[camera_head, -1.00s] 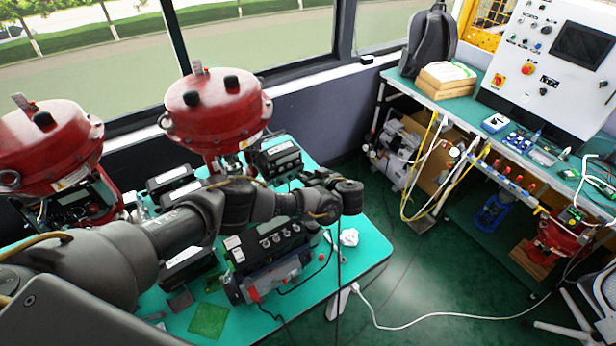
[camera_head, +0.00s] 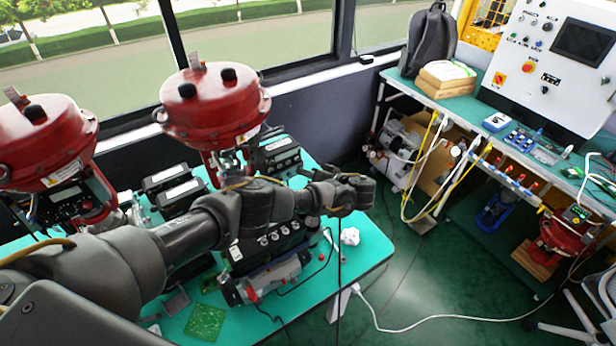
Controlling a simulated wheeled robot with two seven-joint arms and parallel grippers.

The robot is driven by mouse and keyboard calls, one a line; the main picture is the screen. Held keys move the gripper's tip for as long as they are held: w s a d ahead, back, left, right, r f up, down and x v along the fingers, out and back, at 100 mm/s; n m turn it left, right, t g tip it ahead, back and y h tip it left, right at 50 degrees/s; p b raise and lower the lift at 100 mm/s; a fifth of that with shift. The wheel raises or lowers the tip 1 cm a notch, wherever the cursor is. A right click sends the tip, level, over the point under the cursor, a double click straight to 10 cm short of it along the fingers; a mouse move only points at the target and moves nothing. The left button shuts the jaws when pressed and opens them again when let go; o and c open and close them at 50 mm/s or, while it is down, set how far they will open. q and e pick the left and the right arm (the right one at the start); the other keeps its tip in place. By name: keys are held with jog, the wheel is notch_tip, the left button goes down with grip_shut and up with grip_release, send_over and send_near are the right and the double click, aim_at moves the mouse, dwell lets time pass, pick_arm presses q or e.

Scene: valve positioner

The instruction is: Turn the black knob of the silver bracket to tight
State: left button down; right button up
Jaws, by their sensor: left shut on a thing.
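My left arm comes in from the left and passes in front of the nearer-right red valve (camera_head: 215,105). My left gripper (camera_head: 308,173) is small, dark and partly covered by its own wrist. It points back to the left, toward the area beside the valve's stem, and is shut. The black knob is hidden behind the arm and gripper. The silver bracket (camera_head: 229,160) shows only in part under the red valve head, above my forearm. I cannot tell the knob's turn angle. My right gripper is not in view.
A second red valve (camera_head: 45,145) stands at the left. Black positioner boxes (camera_head: 277,155) and a grey-red device (camera_head: 268,277) crowd the green table (camera_head: 362,255). Cables hang over its front edge. A workbench with a control panel (camera_head: 560,65) stands right, beyond open floor.

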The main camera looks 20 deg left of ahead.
pick_arm(q)
jog(key=shift+m, duration=0.4)
jog(key=c, duration=1.3)
grip_release()
jog(key=shift+o, duration=0.2)
jog(key=shift+d, duration=0.1)
jog(key=p+v, duration=0.2)
jog(key=v, duration=0.8)
jog(key=shift+d, duration=0.4)
